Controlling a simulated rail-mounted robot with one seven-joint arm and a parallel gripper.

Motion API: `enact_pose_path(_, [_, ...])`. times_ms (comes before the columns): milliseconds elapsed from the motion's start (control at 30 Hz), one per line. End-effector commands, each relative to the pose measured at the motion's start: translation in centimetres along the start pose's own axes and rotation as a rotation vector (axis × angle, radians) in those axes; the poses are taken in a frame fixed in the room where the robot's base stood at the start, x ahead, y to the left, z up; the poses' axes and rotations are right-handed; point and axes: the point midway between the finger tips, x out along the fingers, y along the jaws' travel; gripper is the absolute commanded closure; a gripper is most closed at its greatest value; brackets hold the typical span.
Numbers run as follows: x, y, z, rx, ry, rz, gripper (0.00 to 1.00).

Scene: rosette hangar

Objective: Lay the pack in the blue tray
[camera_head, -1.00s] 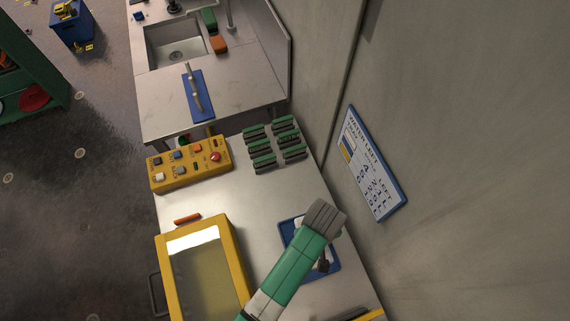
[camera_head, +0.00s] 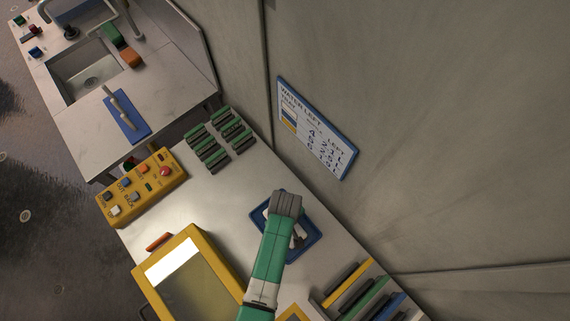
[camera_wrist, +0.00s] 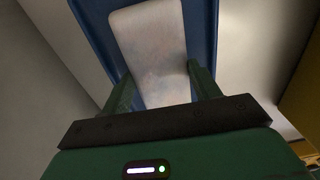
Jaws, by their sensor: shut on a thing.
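A pale, whitish pack (camera_wrist: 150,45) with faint bluish and pinkish smudges lies between the two green fingers of my gripper (camera_wrist: 162,88) in the wrist view. My gripper is shut on it. The blue tray (camera_wrist: 204,28) is behind and around the pack in that view. In the head view the blue tray (camera_head: 314,232) sits on the worktop near the wall. My arm and wrist cover its left part and hide most of the gripper and pack. I cannot tell whether the pack touches the tray floor.
A yellow-framed panel (camera_head: 228,258) lies left of my arm. A yellow button box (camera_head: 142,188) and several green-topped dark blocks (camera_head: 217,139) stand farther back. A rack of coloured upright items (camera_head: 362,293) is at lower right. A sign (camera_head: 317,128) hangs on the wall.

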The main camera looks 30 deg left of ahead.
Motion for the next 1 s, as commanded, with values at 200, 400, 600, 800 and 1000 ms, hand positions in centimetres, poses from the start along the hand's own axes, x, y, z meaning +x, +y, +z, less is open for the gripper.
enact_pose_path(200, [0.1,0.0,0.0,0.000,0.001,0.001,0.71])
enact_pose_path(400, [0.2,0.0,0.0,0.000,0.000,0.000,0.17])
enact_pose_path(600, [0.2,0.0,0.0,0.000,0.000,0.000,0.17])
enact_pose_path(800, [-2.0,0.1,-0.1,0.000,0.002,0.003,0.17])
enact_pose_path(1000, [-7.1,0.1,0.0,0.001,0.003,0.004,0.17])
